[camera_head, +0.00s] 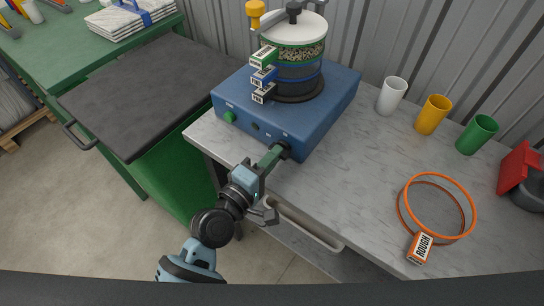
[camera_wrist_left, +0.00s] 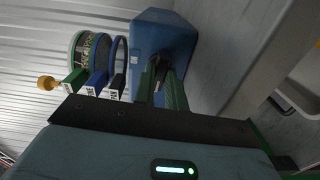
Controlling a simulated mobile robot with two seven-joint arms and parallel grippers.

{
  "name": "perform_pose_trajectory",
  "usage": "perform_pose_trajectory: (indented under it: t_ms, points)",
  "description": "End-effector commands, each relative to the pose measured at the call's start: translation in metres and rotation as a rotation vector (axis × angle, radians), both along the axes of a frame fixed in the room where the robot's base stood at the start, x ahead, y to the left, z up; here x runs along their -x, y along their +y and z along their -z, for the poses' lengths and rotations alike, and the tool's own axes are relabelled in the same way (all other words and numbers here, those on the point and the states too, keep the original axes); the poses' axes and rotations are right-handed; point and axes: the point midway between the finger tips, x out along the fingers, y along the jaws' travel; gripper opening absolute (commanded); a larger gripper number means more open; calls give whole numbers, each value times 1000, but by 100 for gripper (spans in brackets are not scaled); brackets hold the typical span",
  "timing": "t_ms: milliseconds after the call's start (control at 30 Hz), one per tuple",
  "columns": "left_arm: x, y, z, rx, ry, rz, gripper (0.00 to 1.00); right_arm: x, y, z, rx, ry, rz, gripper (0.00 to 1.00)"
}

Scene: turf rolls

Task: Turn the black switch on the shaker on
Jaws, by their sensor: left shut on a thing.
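The blue shaker (camera_head: 235,95) stands on the grey worktop with a stack of sieves (camera_head: 298,62) on top. Its front face carries a green button (camera_head: 229,117), a small dark knob (camera_head: 255,127) and the black switch (camera_head: 286,148) near the right end. My left gripper (camera_head: 278,154) reaches in from the front, its green fingers at the black switch and shut on it. In the left wrist view the fingers (camera_wrist_left: 161,84) lie either side of the dark switch (camera_wrist_left: 158,68) against the blue shaker (camera_wrist_left: 160,38). The fingers partly hide the switch, so its exact setting is unclear.
White (camera_head: 391,96), yellow (camera_head: 432,115) and green (camera_head: 477,134) cups stand right of the shaker. An orange ring (camera_head: 437,181) tagged ROUGH lies at the right. A dark-topped green cabinet (camera_head: 140,85) stands left.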

Motion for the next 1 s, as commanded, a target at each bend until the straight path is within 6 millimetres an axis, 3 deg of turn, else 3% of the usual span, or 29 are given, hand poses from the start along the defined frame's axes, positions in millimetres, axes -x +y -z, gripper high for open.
perform_pose_trajectory:
  t_ms: [1000]
  points:
    - [-1, 0, -2, -734, -533, 1, 0, -16, -2, -34, 4, -52, -3, 0]
